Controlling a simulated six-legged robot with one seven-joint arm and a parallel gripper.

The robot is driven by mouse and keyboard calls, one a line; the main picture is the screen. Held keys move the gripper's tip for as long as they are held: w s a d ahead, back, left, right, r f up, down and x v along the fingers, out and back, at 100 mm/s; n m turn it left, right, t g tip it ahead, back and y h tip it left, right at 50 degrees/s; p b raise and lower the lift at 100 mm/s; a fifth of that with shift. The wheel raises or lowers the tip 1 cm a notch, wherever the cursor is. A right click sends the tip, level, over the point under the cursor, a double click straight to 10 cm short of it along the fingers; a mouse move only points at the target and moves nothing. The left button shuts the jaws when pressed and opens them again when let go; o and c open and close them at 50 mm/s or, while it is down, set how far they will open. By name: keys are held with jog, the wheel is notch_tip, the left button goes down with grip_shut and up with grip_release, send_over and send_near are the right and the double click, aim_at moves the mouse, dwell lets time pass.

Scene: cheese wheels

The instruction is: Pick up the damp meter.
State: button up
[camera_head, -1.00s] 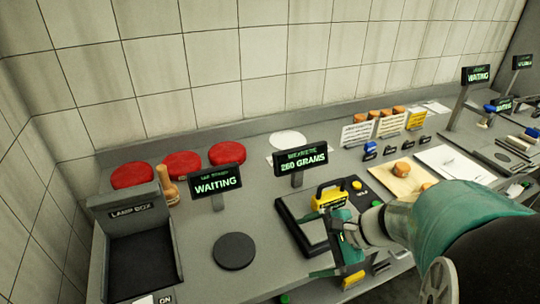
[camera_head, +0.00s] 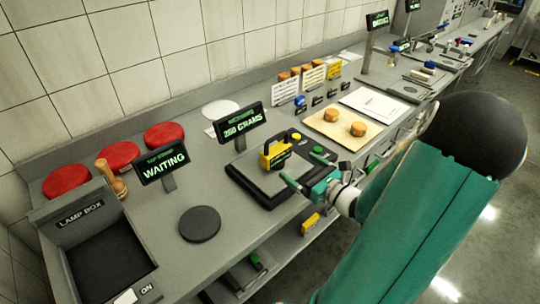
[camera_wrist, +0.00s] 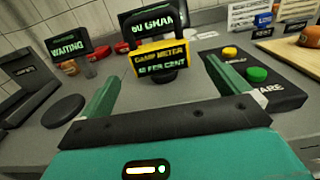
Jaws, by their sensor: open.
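The damp meter (camera_head: 275,154) is a yellow box with a black handle and a dark display. It stands upright on the black-edged scale (camera_head: 242,181), whose sign (camera_head: 242,122) reads 260 grams. In the wrist view the damp meter (camera_wrist: 161,60) is ahead, a little above the middle, between and beyond the fingers. My gripper (camera_head: 303,184) is open and empty, at the front right of the meter and apart from it. In the wrist view both green fingers of my gripper (camera_wrist: 165,85) are spread wide.
A dark round pad (camera_head: 200,224) and the lamp box (camera_head: 95,240) lie to the left, with red cheese wheels (camera_head: 122,156) behind. A board with small cheeses (camera_head: 343,125) is to the right.

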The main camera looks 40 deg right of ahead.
aim_at(272, 148)
jog(key=w, duration=0.7)
jog(key=shift+w+a, duration=0.1)
jog(key=shift+w, duration=0.1)
jog(key=w, duration=0.4)
jog(key=shift+w+a+f, duration=0.15)
jog(key=shift+w, duration=0.25)
jog(key=c, duration=2.1)
jog(key=shift+c, duration=0.4)
